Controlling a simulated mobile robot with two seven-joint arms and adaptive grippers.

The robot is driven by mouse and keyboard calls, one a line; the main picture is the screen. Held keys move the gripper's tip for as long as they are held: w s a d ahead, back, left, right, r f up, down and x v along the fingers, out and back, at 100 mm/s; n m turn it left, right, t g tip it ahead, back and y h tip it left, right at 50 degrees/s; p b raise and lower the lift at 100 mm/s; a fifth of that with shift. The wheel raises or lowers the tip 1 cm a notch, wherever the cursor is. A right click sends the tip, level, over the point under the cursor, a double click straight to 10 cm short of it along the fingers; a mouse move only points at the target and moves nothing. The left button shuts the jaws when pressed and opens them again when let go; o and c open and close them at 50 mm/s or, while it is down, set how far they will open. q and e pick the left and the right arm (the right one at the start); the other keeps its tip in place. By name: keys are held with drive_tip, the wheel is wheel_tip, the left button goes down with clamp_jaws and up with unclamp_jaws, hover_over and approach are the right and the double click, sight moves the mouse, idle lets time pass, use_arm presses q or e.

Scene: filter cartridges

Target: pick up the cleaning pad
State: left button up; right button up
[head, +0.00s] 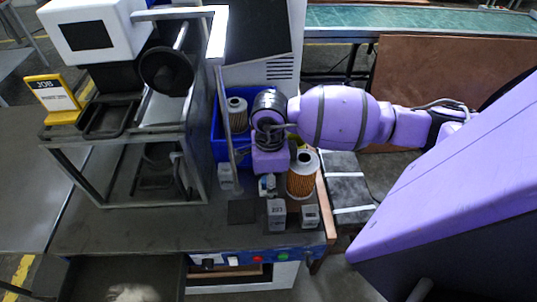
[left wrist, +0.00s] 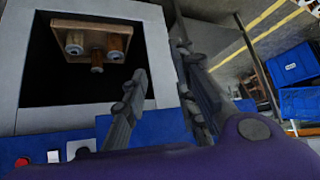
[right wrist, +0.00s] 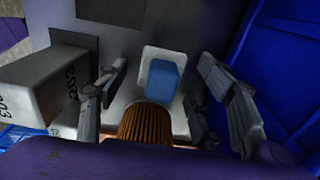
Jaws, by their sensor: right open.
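The cleaning pad appears as a small blue block (right wrist: 163,80) on a white plate (right wrist: 150,58) in the right wrist view. A small bluish patch (head: 267,183) below my right gripper in the head view looks like the same pad, partly hidden. My right gripper (right wrist: 165,72) is open and points down, its fingers on either side of the pad with gaps; I cannot tell the height. My left gripper (left wrist: 160,65) is open and empty in the left wrist view, before a dark opening. It is not in the head view.
An orange pleated filter with a white top (head: 303,170) stands close right of my right gripper. Grey labelled blocks (head: 276,214) stand in front. A blue bin (head: 216,130) holds another filter (head: 237,113). A metal frame (head: 200,150) rises to the left.

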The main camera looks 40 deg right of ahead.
drive_tip(key=c, duration=1.2)
drive_tip(key=shift+w+r, duration=0.1)
wheel_tip(320, 180, up, 18)
drive_tip(key=shift+f, duration=0.1)
drive_tip(key=o, duration=0.6)
drive_tip(key=c, duration=0.5)
